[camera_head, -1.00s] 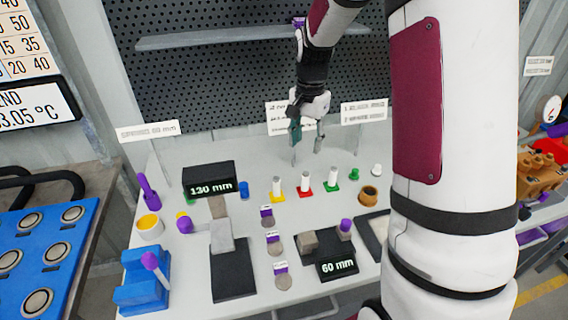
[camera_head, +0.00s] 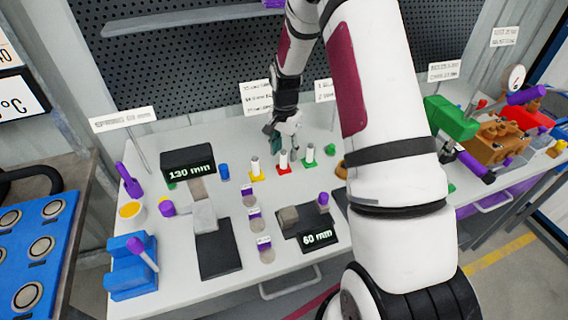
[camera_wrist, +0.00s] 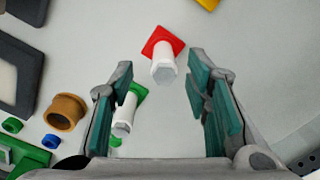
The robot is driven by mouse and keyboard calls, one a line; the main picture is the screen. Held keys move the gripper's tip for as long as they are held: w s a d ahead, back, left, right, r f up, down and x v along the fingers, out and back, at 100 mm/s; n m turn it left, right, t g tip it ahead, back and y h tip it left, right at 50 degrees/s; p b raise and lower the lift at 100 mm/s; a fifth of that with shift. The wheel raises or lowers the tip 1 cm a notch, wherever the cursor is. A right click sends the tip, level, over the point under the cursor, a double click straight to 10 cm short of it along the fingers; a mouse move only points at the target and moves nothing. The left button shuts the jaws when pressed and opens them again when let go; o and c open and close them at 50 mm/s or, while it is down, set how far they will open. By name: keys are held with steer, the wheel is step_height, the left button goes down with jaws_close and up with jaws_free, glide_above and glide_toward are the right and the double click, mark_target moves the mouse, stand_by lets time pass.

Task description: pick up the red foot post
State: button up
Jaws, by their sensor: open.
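The red foot post is a white post (camera_wrist: 163,62) on a red square foot (camera_wrist: 158,42). It stands upright on the table, and it also shows in the head view (camera_head: 283,161) between the yellow foot post (camera_head: 256,169) and the green foot post (camera_head: 309,155). My gripper (camera_wrist: 166,88) is open and empty. In the wrist view the red foot post lies between the lines of the two fingers, just beyond their tips. In the head view my gripper (camera_head: 283,141) is above and behind the row of posts. The gap to the post is hard to judge.
In the wrist view the green foot post (camera_wrist: 124,118) stands close by the left finger, with a brown ring (camera_wrist: 66,111) farther left. A yellow foot (camera_wrist: 208,3) shows at the top edge. Gauge blocks and a 60 mm display (camera_head: 318,237) stand nearer the front.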

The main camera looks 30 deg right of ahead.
mark_target(284, 160)
steer(key=shift+w+a+f+p, duration=0.15)
steer(key=shift+f+p, duration=0.3)
steer(key=shift+f, duration=1.9)
steer(key=shift+c, duration=0.3)
jaws_close()
